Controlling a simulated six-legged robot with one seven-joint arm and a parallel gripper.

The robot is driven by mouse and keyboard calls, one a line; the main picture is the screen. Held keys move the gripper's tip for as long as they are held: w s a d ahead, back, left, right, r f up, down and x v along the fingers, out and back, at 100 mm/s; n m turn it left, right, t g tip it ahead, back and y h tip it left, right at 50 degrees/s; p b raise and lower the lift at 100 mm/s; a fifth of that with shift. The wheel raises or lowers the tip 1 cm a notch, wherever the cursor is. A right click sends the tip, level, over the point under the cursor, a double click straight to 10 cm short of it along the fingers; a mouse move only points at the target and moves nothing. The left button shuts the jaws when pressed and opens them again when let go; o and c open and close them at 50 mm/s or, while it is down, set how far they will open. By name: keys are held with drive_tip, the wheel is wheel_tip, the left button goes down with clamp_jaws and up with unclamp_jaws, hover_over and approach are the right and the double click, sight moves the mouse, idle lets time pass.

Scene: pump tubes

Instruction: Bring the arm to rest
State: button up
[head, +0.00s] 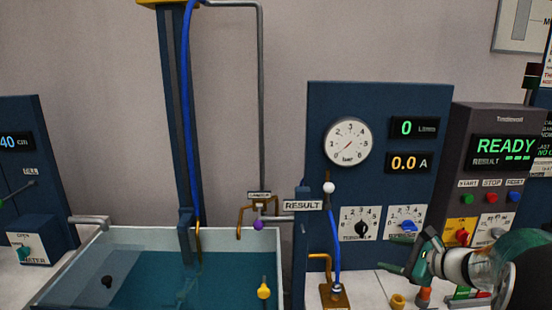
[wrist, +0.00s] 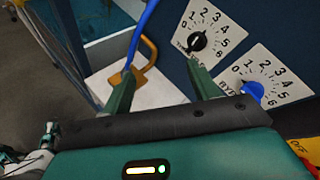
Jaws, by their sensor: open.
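My gripper (head: 398,262) is at the lower right in the head view, in front of the blue gauge panel. Its green fingers point left, towards the panel's dials. In the wrist view my gripper (wrist: 160,82) is open, its two fingers apart with nothing between them. Beyond the fingers are a black dial (wrist: 197,41) and a blue dial (wrist: 252,91) on white scale plates. A blue tube (wrist: 143,35) and a brass bracket (wrist: 146,58) show past the left finger.
A water tank (head: 120,235) fills the lower left. A blue panel (head: 385,105) with a round gauge (head: 348,142) stands at centre right. A grey control box (head: 500,125) reading READY is beside it.

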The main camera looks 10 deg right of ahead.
drive_tip(key=s+a+r+n+g, duration=0.1)
drive_tip(key=s+a+n+g, duration=0.3)
drive_tip(key=a, duration=0.6)
drive_tip(key=s+a+r+n+g, duration=0.1)
drive_tip(key=a+n+g, duration=0.1)
drive_tip(key=a+n, duration=0.65)
drive_tip(key=s+a+n+h, duration=0.5)
drive_tip(key=s+a+n, duration=0.4)
drive_tip(key=s+n, duration=0.3)
drive_tip(key=shift+s+a+r+n+g, duration=0.35)
drive_tip(key=shift+s+r+g, duration=0.05)
drive_tip(key=shift+s, duration=0.55)
drive_tip(key=shift+c, duration=0.2)
drive_tip(key=c, duration=0.5)
drive_tip(key=shift+d, duration=0.15)
